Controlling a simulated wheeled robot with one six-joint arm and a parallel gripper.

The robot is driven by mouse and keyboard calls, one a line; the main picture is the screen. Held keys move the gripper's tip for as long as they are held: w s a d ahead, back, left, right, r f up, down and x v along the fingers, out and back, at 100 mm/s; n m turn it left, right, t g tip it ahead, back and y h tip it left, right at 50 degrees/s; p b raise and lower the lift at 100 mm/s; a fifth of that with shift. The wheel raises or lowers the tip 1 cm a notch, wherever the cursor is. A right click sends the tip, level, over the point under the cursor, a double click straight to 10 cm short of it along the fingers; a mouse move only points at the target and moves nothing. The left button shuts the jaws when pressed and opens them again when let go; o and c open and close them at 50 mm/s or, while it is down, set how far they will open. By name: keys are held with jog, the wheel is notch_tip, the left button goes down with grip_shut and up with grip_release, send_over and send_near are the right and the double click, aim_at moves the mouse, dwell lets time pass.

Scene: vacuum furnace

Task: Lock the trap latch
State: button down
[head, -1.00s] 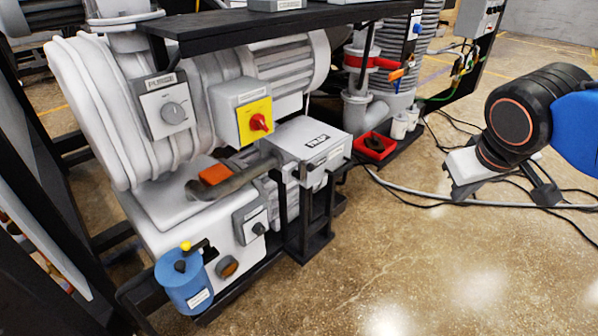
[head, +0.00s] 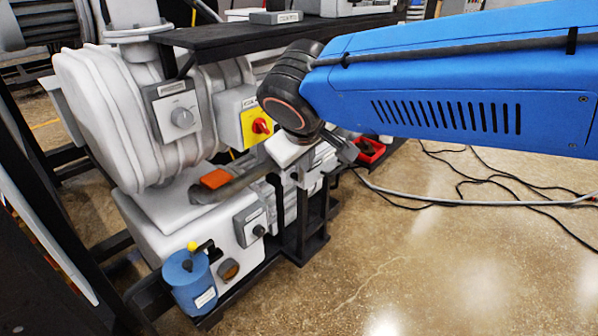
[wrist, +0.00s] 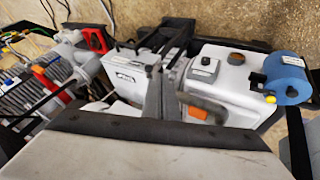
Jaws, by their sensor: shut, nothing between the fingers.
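The light grey trap box (wrist: 124,80) with a dark label shows left of my fingers in the wrist view. In the head view my gripper hides most of it. A grey bar (head: 238,184) with an orange block (head: 214,179) runs from the pump base toward the box; I cannot tell if it is the latch. The orange block also shows right of my fingers in the wrist view (wrist: 197,113). My gripper (wrist: 163,76) is shut and empty, its fingers together between box and bar. I cannot tell whether it touches either.
A black frame (head: 307,232) stands in front of the box. A yellow panel with a red knob (head: 261,126) is close behind my wrist. A blue canister (head: 189,283) is at the lower left, a red tray (head: 371,150) at the right. Floor on the right is open, with cables.

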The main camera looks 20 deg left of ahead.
jog(key=s+a, duration=0.2)
jog(key=a, duration=0.1)
jog(key=shift+a+n, duration=0.1)
jog(key=shift+n, duration=0.2)
jog(key=shift+w, duration=0.15)
jog(key=w+f, duration=0.7)
jog(key=w, duration=0.2)
jog(key=shift+w+f, duration=0.2)
jog(key=shift+f, duration=0.2)
